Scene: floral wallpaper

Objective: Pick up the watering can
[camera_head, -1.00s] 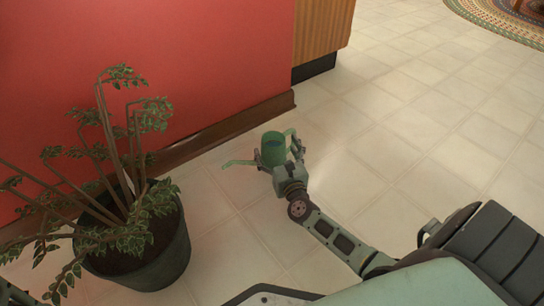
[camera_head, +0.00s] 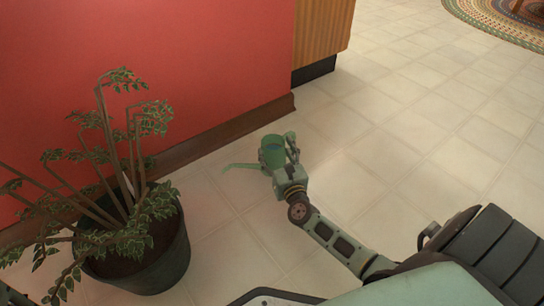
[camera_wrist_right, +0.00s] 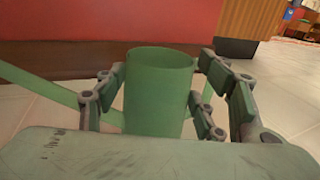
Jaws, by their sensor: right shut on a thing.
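The green watering can (camera_head: 271,156) is at the middle of the head view, near the red wall, with its spout pointing left. It stands upright; I cannot tell whether it touches the floor. My right gripper (camera_head: 284,160) is at the can with its fingers shut on it. In the right wrist view the can's body (camera_wrist_right: 158,92) sits between the two sides of the gripper (camera_wrist_right: 158,100), with fingers against its left and right. The spout slants off to the left there. The can's lower part is hidden by the gripper. My left gripper is not in view.
A potted plant (camera_head: 140,262) in a dark pot stands at the left, close to the can's spout side. The red wall (camera_head: 200,60) with a brown baseboard (camera_head: 225,132) runs behind. A wooden cabinet (camera_head: 322,35) stands beyond. The tiled floor (camera_head: 400,150) to the right is clear.

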